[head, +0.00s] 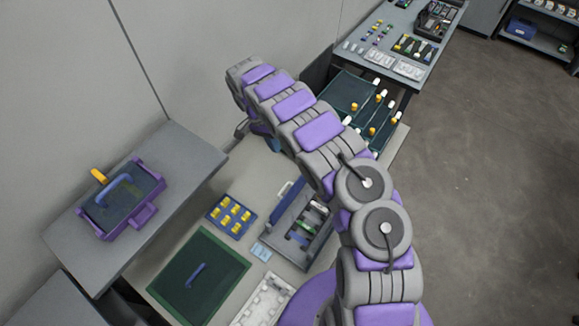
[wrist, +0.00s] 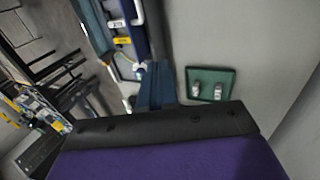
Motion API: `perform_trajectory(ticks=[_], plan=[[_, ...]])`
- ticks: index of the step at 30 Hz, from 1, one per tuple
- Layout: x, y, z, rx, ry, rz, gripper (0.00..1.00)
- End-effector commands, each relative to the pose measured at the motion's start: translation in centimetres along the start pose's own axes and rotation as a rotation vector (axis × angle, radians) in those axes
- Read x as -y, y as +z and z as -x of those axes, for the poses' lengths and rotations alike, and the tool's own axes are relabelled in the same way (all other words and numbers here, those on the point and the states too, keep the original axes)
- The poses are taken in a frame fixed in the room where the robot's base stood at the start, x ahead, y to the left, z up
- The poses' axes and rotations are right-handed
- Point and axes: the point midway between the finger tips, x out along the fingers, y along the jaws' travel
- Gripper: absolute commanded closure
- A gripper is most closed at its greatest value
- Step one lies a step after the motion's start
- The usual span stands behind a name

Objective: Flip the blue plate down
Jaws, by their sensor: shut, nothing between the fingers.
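A blue plate (head: 287,207) stands tilted up along the left side of an open grey-blue case (head: 303,232) in the head view. A white handle (head: 284,188) shows by its far end. In the wrist view, what looks like the same blue plate (wrist: 128,30) is at the upper left, with a white handle and a yellow label beside it. My gripper (head: 273,144) is beyond the case in the head view, mostly behind my arm. In the wrist view my gripper (wrist: 155,72) is shut and empty, beside the blue parts; contact cannot be told.
A blue tray with yellow pieces (head: 215,212) and a green mat (head: 172,275) lie left of the case. A purple bin (head: 148,217) stands on the left side table. A green holder with two white pieces (wrist: 233,88) is right of my gripper.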

Motion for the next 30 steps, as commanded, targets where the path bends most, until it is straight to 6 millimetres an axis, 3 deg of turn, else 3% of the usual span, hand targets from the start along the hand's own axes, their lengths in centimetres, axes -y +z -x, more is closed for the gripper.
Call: perform_trajectory(ticks=[11, 16, 30], plan=[[0.2, 0.1, -0.1, 0.000, 0.001, 0.000, 1.00], [0.2, 0.1, -1.2, 0.001, 0.004, 0.001, 1.00], [0.1, 0.2, -10.1, 0.004, 0.004, 0.001, 1.00]])
